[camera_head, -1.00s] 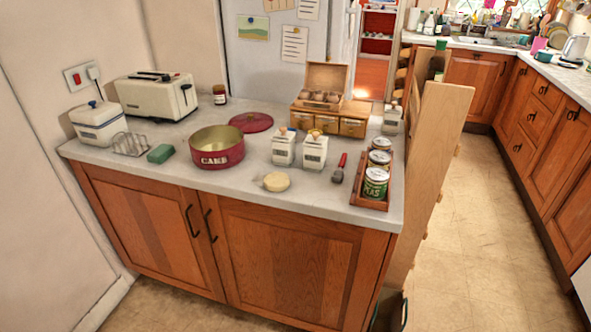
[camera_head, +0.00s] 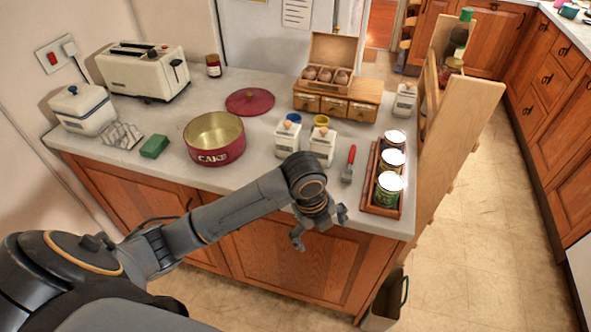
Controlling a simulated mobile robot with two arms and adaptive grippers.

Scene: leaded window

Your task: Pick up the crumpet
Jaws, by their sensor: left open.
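The crumpet does not show now; it lay as a pale round piece near the counter's front edge, and my left arm covers that spot. My left gripper (camera_head: 320,228) is open and empty, with its fingers pointing down just in front of the counter's front edge, as seen from the head. I cannot tell its height over the counter. My right gripper is out of view.
On the counter (camera_head: 250,180) stand a red cake tin (camera_head: 217,150), two white canisters (camera_head: 321,150), a red-handled tool (camera_head: 349,165) and a wooden tray (camera_head: 386,210) of cans. A wooden box (camera_head: 333,72) and a toaster (camera_head: 142,75) stand behind.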

